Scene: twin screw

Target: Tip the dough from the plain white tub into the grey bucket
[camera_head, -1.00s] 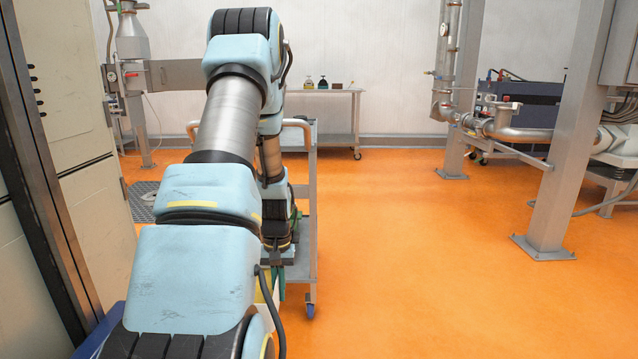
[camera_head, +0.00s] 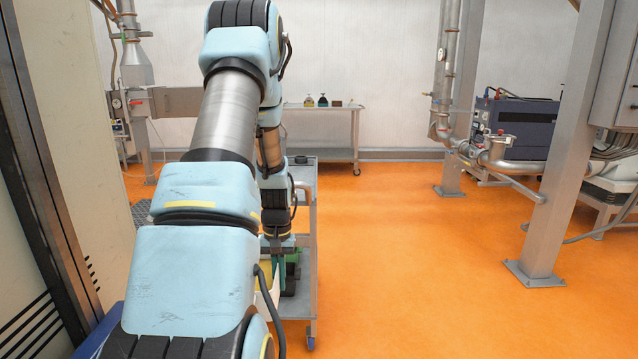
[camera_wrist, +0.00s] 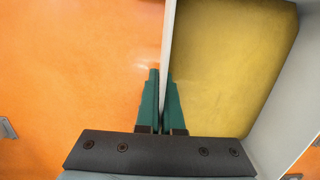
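A white-walled tub (camera_wrist: 285,95) with a yellowish mass, seemingly the dough (camera_wrist: 225,70), fills the right of the wrist view. My gripper (camera_wrist: 162,75) has its green fingers on either side of the tub's near wall, one inside and one outside, closed on it. In the head view, my gripper (camera_head: 279,272) hangs low beside the trolley, and part of the white tub (camera_head: 266,308) shows behind my arm. Most of the tub is hidden there. I cannot make out a grey bucket in either view.
A grey trolley (camera_head: 304,295) stands just right of my arm, with a green and black item (camera_head: 291,270) on it. A tall cabinet (camera_head: 65,130) is close on the left. A steel pillar (camera_head: 565,150) stands right. The orange floor (camera_head: 420,270) between is clear.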

